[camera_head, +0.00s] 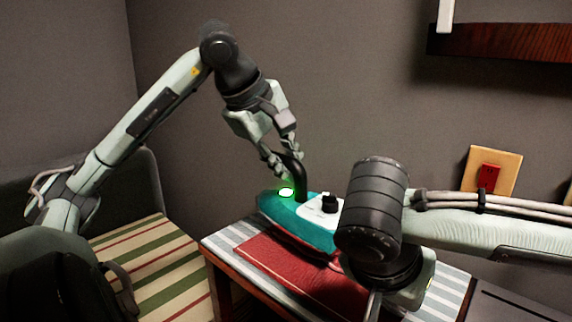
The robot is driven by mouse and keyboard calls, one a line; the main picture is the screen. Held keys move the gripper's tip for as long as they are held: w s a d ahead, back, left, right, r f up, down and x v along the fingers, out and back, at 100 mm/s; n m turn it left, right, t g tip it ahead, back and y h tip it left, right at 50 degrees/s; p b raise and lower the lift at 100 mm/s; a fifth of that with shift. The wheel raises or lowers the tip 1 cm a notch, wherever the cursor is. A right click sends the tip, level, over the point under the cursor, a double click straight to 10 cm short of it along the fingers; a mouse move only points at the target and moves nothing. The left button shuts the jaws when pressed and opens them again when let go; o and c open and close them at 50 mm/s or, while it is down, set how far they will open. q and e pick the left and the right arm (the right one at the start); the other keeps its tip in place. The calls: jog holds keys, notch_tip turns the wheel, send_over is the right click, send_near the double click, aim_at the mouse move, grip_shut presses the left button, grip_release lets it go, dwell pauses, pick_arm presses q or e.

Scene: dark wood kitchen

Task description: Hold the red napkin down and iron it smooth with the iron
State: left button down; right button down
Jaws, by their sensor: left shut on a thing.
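The red napkin (262,259) lies on a striped blue-and-white cover on a small table. The teal and white iron (310,225) is over the napkin, with a green light glowing near its front; I cannot tell whether its soleplate touches the cloth. My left gripper (283,163) is shut on the iron's dark handle from above. My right arm comes in from the right and its wrist covers part of the iron and napkin. My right gripper (374,305) points down at the bottom edge, mostly hidden by its own wrist, so its fingers do not show clearly.
A striped bench seat (155,265) stands to the left of the table. A wall plate with a red socket (488,177) is on the wall behind. A dark wood shelf (510,45) hangs at upper right. A dark surface (510,305) is at lower right.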

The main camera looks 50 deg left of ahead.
aim_at(312, 201)
dwell(0.4)
pick_arm(q)
jog(key=shift+f, duration=1.75)
jog(key=shift+f, duration=0.65)
jog(key=shift+w+d, duration=0.15)
jog(key=shift+d, duration=1.1)
jog(key=shift+w+d, duration=0.15)
jog(key=shift+d, duration=1.1)
jog(key=shift+a, duration=0.1)
